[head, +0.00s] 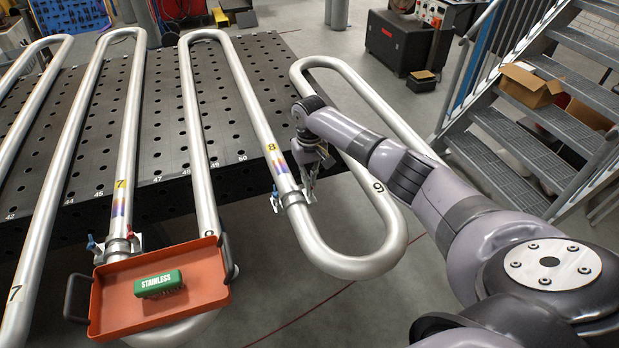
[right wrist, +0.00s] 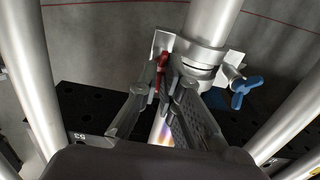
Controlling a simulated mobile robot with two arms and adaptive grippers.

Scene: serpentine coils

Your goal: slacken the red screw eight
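The red screw (right wrist: 160,72) sits on one side of a metal clamp (right wrist: 200,55) around a silver pipe in the right wrist view. In the head view this clamp (head: 293,198) is on the coil marked 8, and the red screw is hidden by my gripper. My right gripper (head: 308,190) reaches down beside the clamp. In the right wrist view its fingertips (right wrist: 163,84) close in on both sides of the red screw and appear to hold it. A blue screw (right wrist: 245,91) stands on the clamp's other side. My left gripper is not in view.
An orange tray (head: 205,290) with a green "STAINLESS" block (head: 158,283) sits at the lower left. Another clamp (head: 118,246) is on coil 7. The bend of pipe 9 (head: 390,235) curves below my right arm. A perforated dark table (head: 155,110) lies behind.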

